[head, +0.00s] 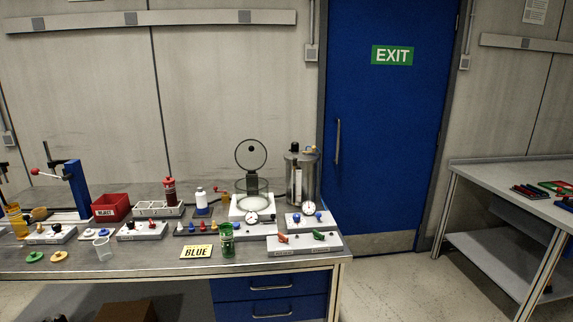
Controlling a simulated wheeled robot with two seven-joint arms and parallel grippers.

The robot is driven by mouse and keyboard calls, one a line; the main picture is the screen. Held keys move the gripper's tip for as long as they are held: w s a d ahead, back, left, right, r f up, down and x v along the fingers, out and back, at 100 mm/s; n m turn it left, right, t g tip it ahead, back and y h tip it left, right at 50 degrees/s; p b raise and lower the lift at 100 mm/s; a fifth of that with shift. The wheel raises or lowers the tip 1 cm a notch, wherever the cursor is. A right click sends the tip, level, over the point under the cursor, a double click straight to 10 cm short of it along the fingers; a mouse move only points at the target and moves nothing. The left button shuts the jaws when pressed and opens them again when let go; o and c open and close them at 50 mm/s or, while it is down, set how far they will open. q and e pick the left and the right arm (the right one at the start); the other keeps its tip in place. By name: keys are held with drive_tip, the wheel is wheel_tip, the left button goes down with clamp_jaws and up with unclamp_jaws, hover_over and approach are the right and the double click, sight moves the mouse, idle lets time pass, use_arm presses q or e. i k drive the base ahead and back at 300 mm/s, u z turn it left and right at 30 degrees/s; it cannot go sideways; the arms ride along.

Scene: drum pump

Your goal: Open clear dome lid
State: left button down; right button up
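A clear round lid (251,155) with a dark rim and a small dark knob at its middle stands upright on edge at the back of the workbench. It is above a clear round vessel (252,196) on a white base (237,212). The lid looks swung up, with the vessel's top uncovered; whether its shape is domed cannot be told from here. A dial gauge (252,218) sits at the front of the base. Neither of my grippers shows in this view.
A metal cylinder (301,178) with a gauge stands close right of the vessel. A white bottle (201,200), a red bottle (170,191) and a red bin (111,207) are to the left.

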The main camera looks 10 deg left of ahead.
sight(252, 148)
drive_tip(key=z, duration=0.45)
drive_tip(key=k, duration=0.55)
drive_tip(key=z, duration=0.5)
drive_tip(key=i, duration=2.25)
drive_tip(key=u, duration=0.4)
drive_tip(key=i, duration=2.8)
drive_tip(key=u, duration=1.95)
drive_tip(key=i, duration=1.65)
drive_tip(key=u, duration=1)
